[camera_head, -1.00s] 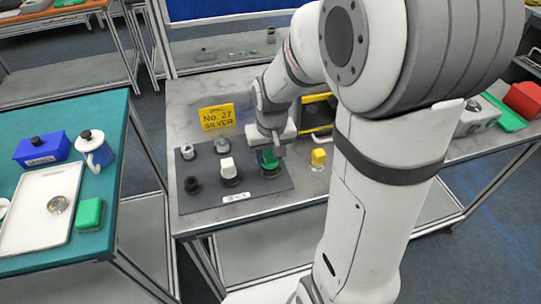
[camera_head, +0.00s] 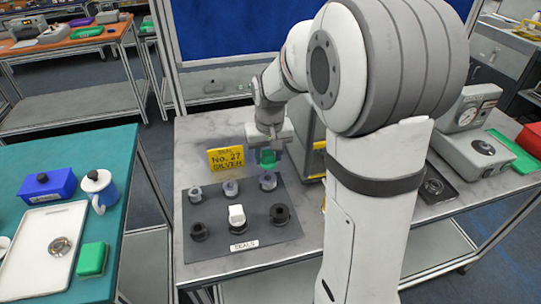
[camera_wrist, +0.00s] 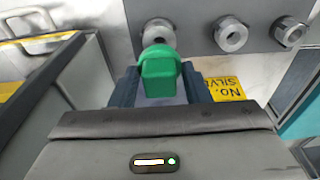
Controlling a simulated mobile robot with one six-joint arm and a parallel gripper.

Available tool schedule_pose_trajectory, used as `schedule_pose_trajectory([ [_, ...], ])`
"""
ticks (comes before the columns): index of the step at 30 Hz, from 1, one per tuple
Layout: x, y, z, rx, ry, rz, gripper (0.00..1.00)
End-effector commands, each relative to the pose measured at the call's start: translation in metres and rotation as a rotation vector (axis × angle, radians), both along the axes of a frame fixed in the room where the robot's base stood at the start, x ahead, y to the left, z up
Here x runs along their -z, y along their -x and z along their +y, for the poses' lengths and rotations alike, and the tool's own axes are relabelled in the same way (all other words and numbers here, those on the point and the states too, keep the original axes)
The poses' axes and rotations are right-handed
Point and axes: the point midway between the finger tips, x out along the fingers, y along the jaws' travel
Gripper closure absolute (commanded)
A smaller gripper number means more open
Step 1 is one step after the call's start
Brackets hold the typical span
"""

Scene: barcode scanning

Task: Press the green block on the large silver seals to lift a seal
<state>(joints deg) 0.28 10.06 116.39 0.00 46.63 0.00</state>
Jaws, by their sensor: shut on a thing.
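My gripper (camera_head: 267,150) is shut on a green block (camera_head: 266,157), which hangs just behind the back right of the dark mat (camera_head: 217,213). In the wrist view the block (camera_wrist: 160,75) sits between the fingers and overlaps the edge of a silver seal (camera_wrist: 158,30). Silver seals stand in the mat's back row: left (camera_head: 195,194), middle (camera_head: 231,187) and right (camera_head: 268,181), nearest the block. I cannot tell whether anything is on the block's underside.
A yellow sign (camera_head: 226,160) reading "No. 27 SILVER" stands behind the mat, close left of my gripper. A grey frame with yellow trim (camera_head: 318,145) is close right. A teal table (camera_head: 40,160) at left holds a white tray (camera_head: 30,265) and another green block (camera_head: 92,259).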

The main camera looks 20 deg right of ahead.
Motion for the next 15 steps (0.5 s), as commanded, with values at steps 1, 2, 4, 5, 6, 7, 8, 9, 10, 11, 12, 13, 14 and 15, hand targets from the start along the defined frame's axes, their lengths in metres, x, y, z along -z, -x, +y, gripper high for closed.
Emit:
schedule_pose_trajectory([
  [1,0.003,-0.002,0.000,0.000,0.000,0.001,0.80],
  [2,0.004,-0.003,0.000,0.000,0.000,0.000,0.80],
  [4,0.008,-0.003,0.000,0.000,0.000,0.000,0.80],
  [5,0.010,-0.003,0.000,0.000,0.000,0.000,0.80],
  [6,0.012,-0.003,0.000,0.000,0.000,0.000,0.80],
  [7,0.015,-0.003,0.000,0.000,0.000,0.001,0.80],
  [8,0.017,-0.003,0.000,0.000,0.000,0.001,0.80],
  [9,0.021,-0.003,0.000,0.000,0.000,0.001,0.80],
  [10,0.024,-0.003,0.000,0.000,0.000,0.001,0.80],
  [11,0.027,-0.003,0.000,0.000,0.000,0.001,0.80],
  [12,0.031,-0.003,0.000,0.000,0.000,0.000,0.80],
  [13,0.034,-0.003,0.000,0.000,0.000,0.000,0.80],
  [14,0.036,-0.003,0.000,0.000,0.000,0.000,0.80],
  [15,0.040,-0.003,0.000,-0.001,0.000,-0.001,0.80],
])
